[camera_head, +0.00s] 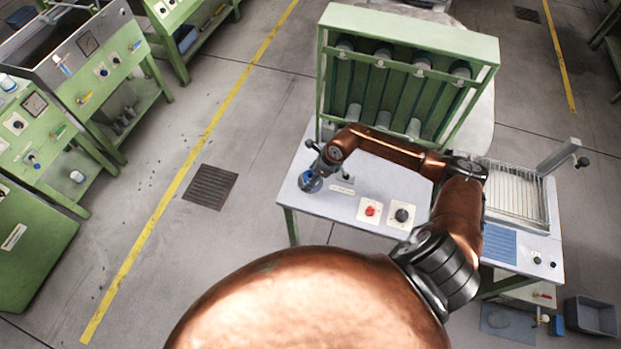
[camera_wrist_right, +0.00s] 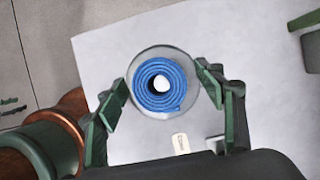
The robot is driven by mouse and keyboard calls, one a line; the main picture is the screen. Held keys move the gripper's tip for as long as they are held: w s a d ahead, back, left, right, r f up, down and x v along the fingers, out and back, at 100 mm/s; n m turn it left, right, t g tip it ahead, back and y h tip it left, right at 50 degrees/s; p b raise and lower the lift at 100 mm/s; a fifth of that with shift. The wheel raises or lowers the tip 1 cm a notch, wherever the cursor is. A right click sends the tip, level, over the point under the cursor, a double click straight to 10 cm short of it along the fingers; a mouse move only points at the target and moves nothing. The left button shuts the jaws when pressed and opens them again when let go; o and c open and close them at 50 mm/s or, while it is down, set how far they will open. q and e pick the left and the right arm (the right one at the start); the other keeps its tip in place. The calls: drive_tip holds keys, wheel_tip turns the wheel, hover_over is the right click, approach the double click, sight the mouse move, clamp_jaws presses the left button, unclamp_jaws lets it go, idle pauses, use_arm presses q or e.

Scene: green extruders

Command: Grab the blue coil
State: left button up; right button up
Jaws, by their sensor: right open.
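The blue coil (camera_wrist_right: 161,85) is a ring of blue windings around a white centre. It sits on a round grey disc (camera_wrist_right: 160,52) on the pale table top (camera_wrist_right: 100,45). In the head view the coil (camera_head: 311,184) is at the table's left end, partly covered by my right gripper (camera_head: 316,168). In the right wrist view my right gripper (camera_wrist_right: 163,92) is open, with one finger on each side of the coil. A gap shows between each finger and the coil, and nothing is held. My left gripper is not in view.
A red knob (camera_head: 370,211) and a black knob (camera_head: 402,215) stand on the table right of the coil. A green rack (camera_head: 410,50) with several cylinders rises behind. A wire basket (camera_head: 515,190) is at the right. A small label (camera_wrist_right: 181,144) lies near the coil.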

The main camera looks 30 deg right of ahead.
drive_tip(key=c, duration=1.2)
drive_tip(key=shift+c, duration=0.5)
drive_tip(key=shift+r, duration=0.15)
